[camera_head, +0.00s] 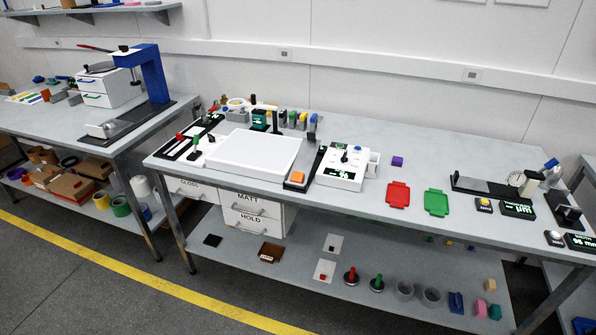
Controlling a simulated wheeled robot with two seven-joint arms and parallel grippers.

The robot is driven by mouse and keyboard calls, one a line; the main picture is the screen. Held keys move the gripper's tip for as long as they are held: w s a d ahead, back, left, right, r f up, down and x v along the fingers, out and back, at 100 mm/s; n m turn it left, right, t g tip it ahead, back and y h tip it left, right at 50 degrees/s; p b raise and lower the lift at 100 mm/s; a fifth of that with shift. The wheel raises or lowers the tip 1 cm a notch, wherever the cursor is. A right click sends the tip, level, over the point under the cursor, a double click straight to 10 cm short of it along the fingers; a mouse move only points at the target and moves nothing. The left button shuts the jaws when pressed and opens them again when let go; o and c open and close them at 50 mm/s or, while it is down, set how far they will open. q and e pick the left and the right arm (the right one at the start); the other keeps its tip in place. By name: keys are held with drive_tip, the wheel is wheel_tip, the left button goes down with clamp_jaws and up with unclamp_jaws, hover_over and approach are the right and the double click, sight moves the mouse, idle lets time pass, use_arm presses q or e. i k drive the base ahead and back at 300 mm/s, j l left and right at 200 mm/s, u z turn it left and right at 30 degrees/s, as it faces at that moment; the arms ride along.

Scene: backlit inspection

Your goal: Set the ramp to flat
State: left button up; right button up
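No part of either gripper shows in the head view. I cannot tell for certain which thing is the ramp. A black slotted panel with red and green handled levers (190,140) lies at the left of the same bench.
The middle bench (420,160) holds a white light panel (254,152), a white control box (341,166), a red tray (398,195) and a green tray (436,203). A left bench carries a blue press (151,72). Grey floor with a yellow line (150,285) lies in front.

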sight(304, 160)
drive_tip(key=i+l+u, duration=0.2)
drive_tip(key=l, duration=0.35)
drive_tip(key=i+l+u, duration=0.15)
drive_tip(key=l, duration=0.4)
drive_tip(key=i+l+u, duration=0.2)
drive_tip(key=l, duration=0.4)
drive_tip(key=i+l+u, duration=0.15)
drive_tip(key=l, duration=0.4)
drive_tip(key=l+u, duration=0.2)
drive_tip(key=l, duration=0.4)
